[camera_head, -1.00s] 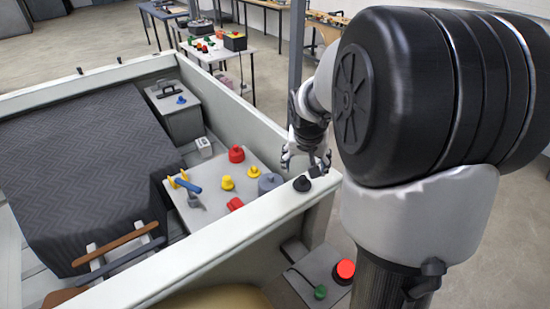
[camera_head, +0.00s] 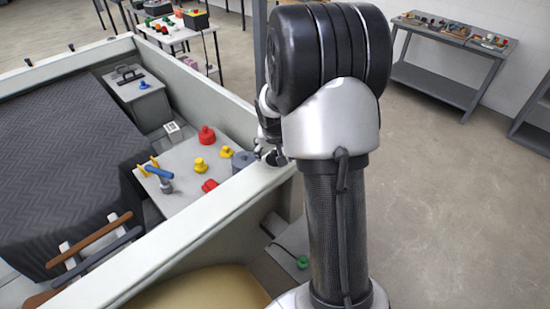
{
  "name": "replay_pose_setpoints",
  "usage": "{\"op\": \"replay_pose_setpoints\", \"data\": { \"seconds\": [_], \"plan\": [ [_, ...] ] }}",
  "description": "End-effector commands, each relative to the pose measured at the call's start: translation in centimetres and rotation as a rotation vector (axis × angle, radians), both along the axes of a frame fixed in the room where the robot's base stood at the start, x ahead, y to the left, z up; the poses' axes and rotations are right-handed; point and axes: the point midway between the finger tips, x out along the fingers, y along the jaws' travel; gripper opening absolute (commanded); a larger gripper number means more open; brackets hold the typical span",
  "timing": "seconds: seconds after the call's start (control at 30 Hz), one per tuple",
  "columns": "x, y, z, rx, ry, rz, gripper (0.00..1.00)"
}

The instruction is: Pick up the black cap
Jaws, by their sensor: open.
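I cannot clearly make out the black cap in the current view; its place on the pale ledge (camera_head: 215,205) is covered by my arm and gripper.
Left of my gripper, a grey panel inside the walled enclosure carries red knobs (camera_head: 207,135), yellow knobs (camera_head: 200,165) and a blue-handled part (camera_head: 160,173). A dark ribbed cover (camera_head: 65,160) lies further left. Open floor (camera_head: 450,190) is on the right.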

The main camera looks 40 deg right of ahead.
Motion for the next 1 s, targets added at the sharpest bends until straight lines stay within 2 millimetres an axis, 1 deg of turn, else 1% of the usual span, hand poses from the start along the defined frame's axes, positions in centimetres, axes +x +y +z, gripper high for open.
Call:
{"op": "replay_pose_setpoints", "data": {
  "seconds": [0.13, 0.7, 0.73, 1.0],
  "plan": [
    [0.0, 0.0, 0.04, 0.0, 0.0, 0.0, 0.7],
    [-0.01, 0.02, 0.06, 0.0, 0.0, 0.001, 0.32],
    [-0.01, 0.03, 0.06, 0.0, 0.0, 0.001, 0.3],
    [0.01, 0.02, 0.24, -0.001, -0.001, 0.0, 0.3]
  ]
}}
